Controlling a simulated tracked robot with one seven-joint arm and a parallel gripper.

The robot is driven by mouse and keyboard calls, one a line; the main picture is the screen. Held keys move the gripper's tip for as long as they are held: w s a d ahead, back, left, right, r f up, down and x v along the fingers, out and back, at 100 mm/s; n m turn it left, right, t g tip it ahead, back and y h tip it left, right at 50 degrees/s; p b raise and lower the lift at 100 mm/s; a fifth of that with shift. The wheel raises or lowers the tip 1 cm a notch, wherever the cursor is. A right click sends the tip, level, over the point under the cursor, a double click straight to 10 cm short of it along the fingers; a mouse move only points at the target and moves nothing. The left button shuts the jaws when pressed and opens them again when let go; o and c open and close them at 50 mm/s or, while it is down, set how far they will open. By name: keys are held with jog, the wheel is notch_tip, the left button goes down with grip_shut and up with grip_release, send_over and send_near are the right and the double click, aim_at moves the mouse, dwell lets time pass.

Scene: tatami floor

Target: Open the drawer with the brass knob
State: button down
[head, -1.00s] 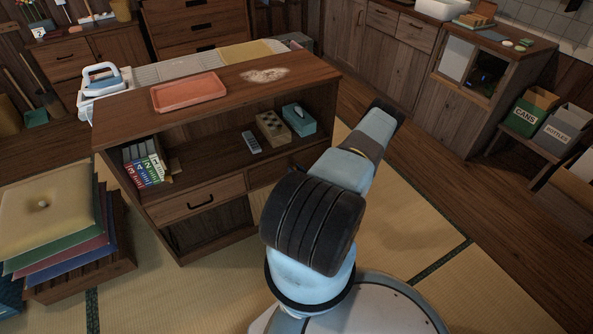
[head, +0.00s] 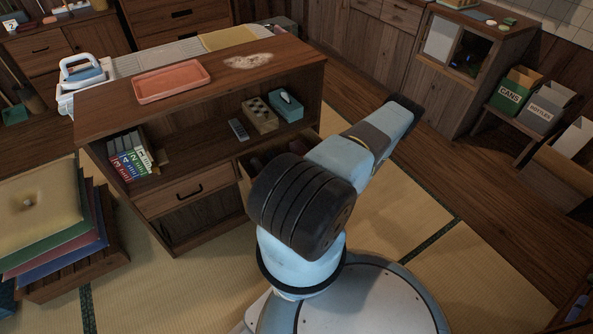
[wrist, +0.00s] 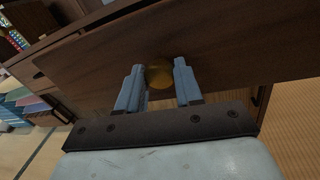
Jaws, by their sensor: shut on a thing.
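The brass knob (wrist: 159,76) is on a dark wooden drawer front (wrist: 225,55) in the wrist view. My gripper (wrist: 158,73) has one finger on each side of the knob and is shut on it. In the head view the right-hand drawer (head: 244,186) of the low cabinet (head: 190,118) stands partly out, and part of its inside shows. My arm covers the drawer's front, the knob and my gripper there.
Beside it is a drawer with a black handle (head: 178,192), closed. A remote (head: 238,129), a box with holes (head: 260,114) and a tissue box (head: 286,105) sit on the shelf above. Stacked cushions (head: 45,215) stand at the left. Tatami to the right is clear.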

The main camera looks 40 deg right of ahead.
jog(key=shift+s+a, duration=0.2)
jog(key=shift+s, duration=1.1)
jog(key=c, duration=0.7)
grip_release()
jog(key=shift+a, duration=0.1)
jog(key=shift+c, duration=0.2)
jog(key=s+a, duration=0.1)
jog(key=s, duration=1.2)
jog(key=shift+s, duration=0.35)
